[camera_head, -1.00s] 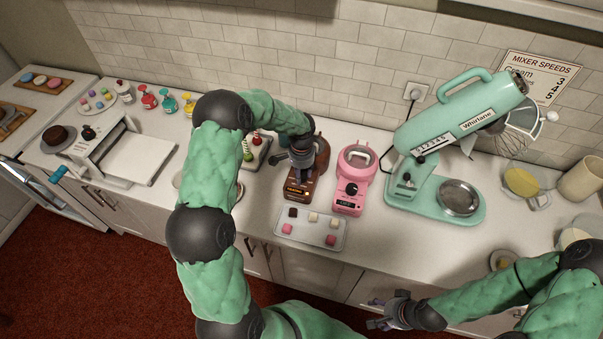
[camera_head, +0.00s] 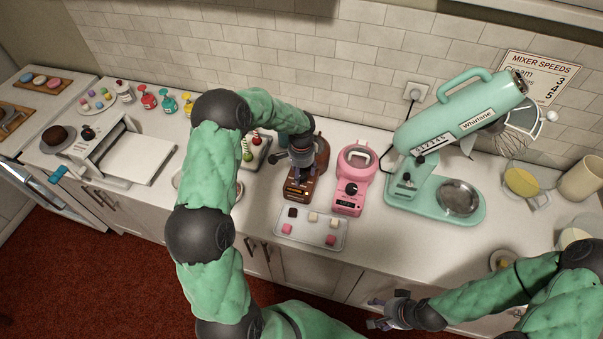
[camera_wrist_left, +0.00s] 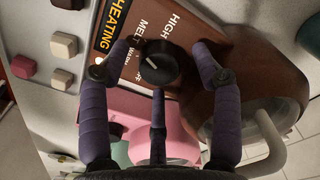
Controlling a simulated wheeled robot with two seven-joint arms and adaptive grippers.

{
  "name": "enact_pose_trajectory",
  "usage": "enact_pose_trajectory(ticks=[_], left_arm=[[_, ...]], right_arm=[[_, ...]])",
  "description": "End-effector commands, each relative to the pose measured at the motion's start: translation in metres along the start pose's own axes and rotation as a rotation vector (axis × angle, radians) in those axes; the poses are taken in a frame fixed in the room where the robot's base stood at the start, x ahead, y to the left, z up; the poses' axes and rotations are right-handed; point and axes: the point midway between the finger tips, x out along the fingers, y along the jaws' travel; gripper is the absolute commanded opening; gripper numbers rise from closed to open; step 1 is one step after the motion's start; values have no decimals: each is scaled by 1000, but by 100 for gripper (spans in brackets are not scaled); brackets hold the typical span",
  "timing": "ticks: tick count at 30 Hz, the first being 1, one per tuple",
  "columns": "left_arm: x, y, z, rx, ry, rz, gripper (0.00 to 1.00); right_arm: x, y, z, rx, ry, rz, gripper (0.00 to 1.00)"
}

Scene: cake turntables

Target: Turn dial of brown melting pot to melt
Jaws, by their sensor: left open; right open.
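The brown melting pot (camera_head: 320,156) stands on the counter, partly hidden by my left gripper (camera_head: 300,173). In the left wrist view, its black dial (camera_wrist_left: 158,64) sits between my open left fingers, which are spread around it with small gaps showing. The dial's white mark slants to the upper left, toward the printed MELT and WARM side; its exact setting is hard to tell. The brown panel (camera_wrist_left: 113,63) shows a HEATING display and the labels HIGH, MELT, WARM and OFF. My right gripper (camera_head: 384,312) is open and empty, low in front of the cabinets.
A pink melting pot (camera_head: 353,180) stands close to the right of the brown pot. A tray (camera_head: 310,237) with several small cubes lies in front. A mint mixer (camera_head: 432,190) stands farther right. Counter space between the pink pot and mixer is narrow.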

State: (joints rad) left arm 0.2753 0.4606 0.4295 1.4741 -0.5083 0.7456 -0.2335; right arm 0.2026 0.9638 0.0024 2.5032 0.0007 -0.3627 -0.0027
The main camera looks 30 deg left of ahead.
Motion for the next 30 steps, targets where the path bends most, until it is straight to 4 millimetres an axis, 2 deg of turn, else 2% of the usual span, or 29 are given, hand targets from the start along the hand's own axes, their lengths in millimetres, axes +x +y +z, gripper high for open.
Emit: enact_pose_trajectory(ticks=[12, 18, 24, 30], left_arm=[[-76, 0, -1, -1, 4, -2, 64], [-104, 0, -1, 1, 2, -1, 64], [-113, 1, 0, 1, -1, 1, 64], [-114, 0, 0, 1, -1, 1, 64]], right_arm=[[0, 0, 0, 0, 0, 0, 62], [0, 0, 0, 0, 0, 0, 62], [0, 0, 0, 0, 0, 0, 62], [0, 0, 0, 0, 0, 0, 62]])
